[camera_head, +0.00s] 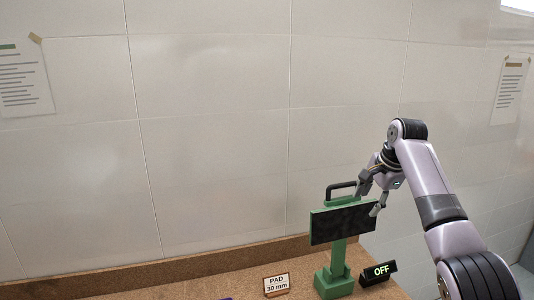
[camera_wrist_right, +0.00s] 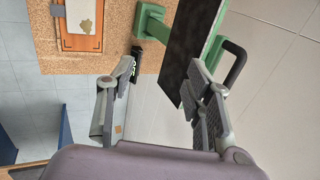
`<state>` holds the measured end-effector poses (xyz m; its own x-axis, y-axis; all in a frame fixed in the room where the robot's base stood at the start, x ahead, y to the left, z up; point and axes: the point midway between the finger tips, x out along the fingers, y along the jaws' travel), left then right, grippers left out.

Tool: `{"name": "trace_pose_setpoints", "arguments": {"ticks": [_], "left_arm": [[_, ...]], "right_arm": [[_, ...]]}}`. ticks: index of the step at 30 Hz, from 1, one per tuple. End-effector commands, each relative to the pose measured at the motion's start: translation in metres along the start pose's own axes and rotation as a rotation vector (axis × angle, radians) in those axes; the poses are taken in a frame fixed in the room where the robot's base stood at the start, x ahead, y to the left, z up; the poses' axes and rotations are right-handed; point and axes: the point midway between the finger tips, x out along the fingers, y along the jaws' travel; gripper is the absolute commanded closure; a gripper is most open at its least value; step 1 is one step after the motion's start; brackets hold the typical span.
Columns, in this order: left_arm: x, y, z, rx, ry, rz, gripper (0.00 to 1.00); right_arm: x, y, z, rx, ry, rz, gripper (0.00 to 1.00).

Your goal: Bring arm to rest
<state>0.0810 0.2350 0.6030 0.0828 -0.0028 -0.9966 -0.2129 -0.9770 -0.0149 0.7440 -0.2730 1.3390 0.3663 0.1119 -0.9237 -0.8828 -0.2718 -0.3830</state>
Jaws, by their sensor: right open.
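My right gripper (camera_head: 372,196) is open, beside the right edge of a green stand (camera_head: 338,262) with a dark upright panel (camera_head: 342,222) and a black handle (camera_head: 340,188) at its top. In the right wrist view my right gripper (camera_wrist_right: 158,110) shows its two fingers wide apart with nothing between them. One finger is close to the dark panel (camera_wrist_right: 190,50); I cannot tell whether it touches. The black handle (camera_wrist_right: 236,62) lies beyond that finger. My left gripper is not in view.
The stand is on a brown speckled bench (camera_head: 210,284) against a tiled wall. A black display reading OFF (camera_head: 378,272) and a card reading PAD 30 mm (camera_head: 277,285) are near its foot. A framed orange board (camera_wrist_right: 80,24) lies on the bench.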

Motion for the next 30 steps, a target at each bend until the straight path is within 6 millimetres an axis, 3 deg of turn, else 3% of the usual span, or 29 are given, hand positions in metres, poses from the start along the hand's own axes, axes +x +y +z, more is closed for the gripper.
{"name": "trace_pose_setpoints", "arguments": {"ticks": [11, 17, 23, 30], "left_arm": [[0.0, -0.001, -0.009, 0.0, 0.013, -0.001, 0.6], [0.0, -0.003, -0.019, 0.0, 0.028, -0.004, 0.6], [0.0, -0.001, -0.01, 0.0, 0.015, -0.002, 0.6], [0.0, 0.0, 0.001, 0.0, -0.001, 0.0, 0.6]], "right_arm": [[0.051, 0.028, 0.014, -0.136, 0.016, 0.024, 0.53], [0.09, 0.057, 0.027, -0.255, 0.024, 0.041, 0.53], [0.143, 0.11, 0.052, -0.433, 0.025, 0.066, 0.53], [0.201, 0.213, 0.097, -0.722, 0.016, 0.086, 0.53]]}}
